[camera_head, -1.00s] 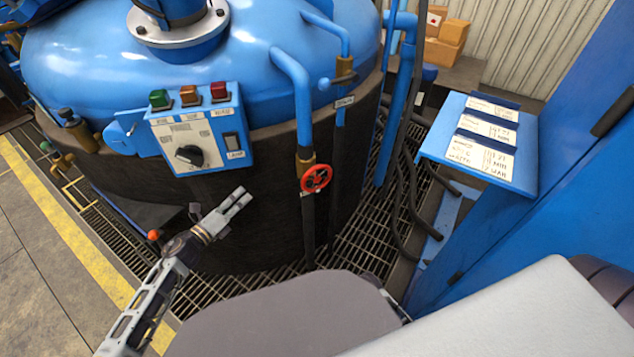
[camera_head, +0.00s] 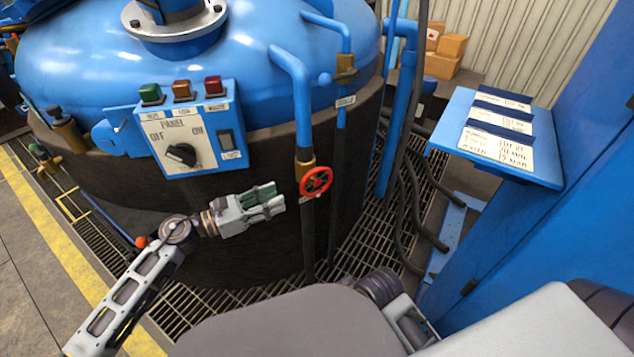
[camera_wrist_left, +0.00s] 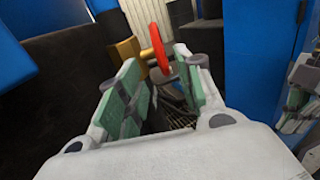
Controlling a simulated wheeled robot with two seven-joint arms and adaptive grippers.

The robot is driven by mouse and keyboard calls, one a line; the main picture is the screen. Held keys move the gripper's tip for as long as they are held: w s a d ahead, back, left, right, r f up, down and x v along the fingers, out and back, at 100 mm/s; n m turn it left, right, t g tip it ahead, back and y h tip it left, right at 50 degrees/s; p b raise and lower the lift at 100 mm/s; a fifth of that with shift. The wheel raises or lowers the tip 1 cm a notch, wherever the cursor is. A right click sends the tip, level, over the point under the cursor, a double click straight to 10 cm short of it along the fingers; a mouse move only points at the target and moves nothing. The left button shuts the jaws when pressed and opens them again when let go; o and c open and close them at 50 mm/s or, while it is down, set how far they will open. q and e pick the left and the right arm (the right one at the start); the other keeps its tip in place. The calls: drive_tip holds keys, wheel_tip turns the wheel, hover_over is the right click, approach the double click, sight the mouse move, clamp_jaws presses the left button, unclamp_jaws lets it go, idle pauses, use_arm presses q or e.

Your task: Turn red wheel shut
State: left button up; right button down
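The red wheel (camera_head: 316,181) is a small spoked handwheel on a brass valve (camera_head: 304,163) on the blue pipe in front of the furnace. My left gripper (camera_head: 277,201) is just left of the wheel and a little lower, pointing at it. In the left wrist view its two green-padded fingers (camera_wrist_left: 160,78) are apart with nothing between them. The wheel (camera_wrist_left: 159,48) shows edge-on beyond the fingertips there, apart from them. Part of what looks like my right gripper (camera_wrist_left: 300,95) shows at the right edge of the left wrist view; its fingertips are not clear.
A control panel (camera_head: 225,165) with three buttons and a dial is above my left gripper. A second pipe with a brass valve (camera_head: 345,68) stands right of the wheel. A blue stand with labels (camera_head: 545,168) is at right. Dark hoses (camera_head: 405,200) hang behind the pipes.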

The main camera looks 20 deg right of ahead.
sight(332, 174)
use_arm(q)
drive_tip(key=shift+d, duration=0.15)
